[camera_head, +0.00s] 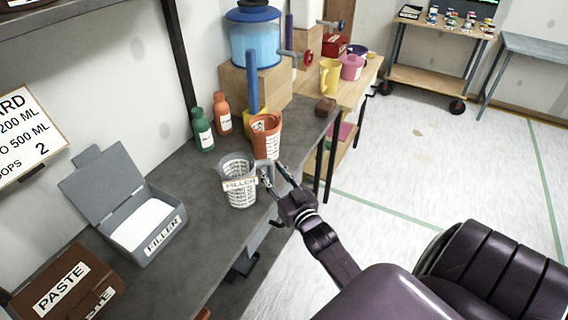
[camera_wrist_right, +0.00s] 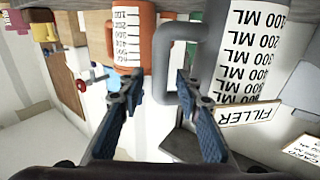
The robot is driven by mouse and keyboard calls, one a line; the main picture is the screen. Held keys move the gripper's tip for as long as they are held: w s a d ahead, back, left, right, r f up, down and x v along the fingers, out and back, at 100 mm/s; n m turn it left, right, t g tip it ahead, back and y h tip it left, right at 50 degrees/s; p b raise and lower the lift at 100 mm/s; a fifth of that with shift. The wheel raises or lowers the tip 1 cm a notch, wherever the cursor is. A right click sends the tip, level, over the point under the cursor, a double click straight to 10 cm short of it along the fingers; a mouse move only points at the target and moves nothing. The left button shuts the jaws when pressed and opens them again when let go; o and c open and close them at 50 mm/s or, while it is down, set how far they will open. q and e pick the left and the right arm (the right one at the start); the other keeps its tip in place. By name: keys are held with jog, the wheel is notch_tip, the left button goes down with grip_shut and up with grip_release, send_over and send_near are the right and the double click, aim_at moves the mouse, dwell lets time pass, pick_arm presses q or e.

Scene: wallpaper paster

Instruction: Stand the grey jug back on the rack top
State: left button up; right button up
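The grey jug (camera_head: 238,187), with a printed measuring scale, stands upright on the dark grey bench, its grey handle towards my right gripper. My right gripper (camera_head: 270,178) is at the handle, with its fingers apart. In the right wrist view the jug (camera_wrist_right: 245,50) appears upside down. Its handle (camera_wrist_right: 166,45) reaches to the fingertips of the right gripper (camera_wrist_right: 157,84), close to the right-hand finger, with a gap to the other. I cannot tell whether a finger touches it. My left gripper is not in view. Which surface is the rack top is unclear.
An orange jug (camera_head: 266,138) stands just behind the grey one. An open grey filler box (camera_head: 140,225) and a brown paste box (camera_head: 68,285) are on the left. Green (camera_head: 202,132) and orange (camera_head: 222,114) bottles stand by the wall.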

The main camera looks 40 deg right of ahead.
jog(key=s+a+b, duration=0.1)
jog(key=s+a, duration=0.1)
jog(key=s, duration=0.8)
jog(key=shift+w, duration=0.1)
jog(key=s+a+f+n+g+y, duration=0.1)
jog(key=s+a+f+g, duration=0.2)
jog(key=f, duration=0.8)
jog(key=s+a+f+g+y, duration=0.1)
jog(key=s+a+f+g, duration=0.2)
jog(key=f, duration=0.9)
jog(key=s+a+f+n+g+y, duration=0.1)
jog(key=s+a+f+g, duration=0.2)
jog(key=f, duration=0.8)
jog(key=s+a+f+n+g, duration=0.1)
jog(key=s+f+g, duration=0.1)
jog(key=s+f, duration=0.4)
jog(key=s+a+f+n+g, duration=0.1)
jog(key=s+f, duration=0.5)
jog(key=s, duration=0.8)
jog(key=s+a+f+g, duration=0.3)
jog(key=s+f, duration=0.3)
jog(key=s, duration=0.4)
jog(key=shift+s+n+g, duration=0.35)
jog(key=shift+n+g, duration=0.05)
jog(key=shift+g, duration=0.4)
jog(key=shift+a, duration=0.1)
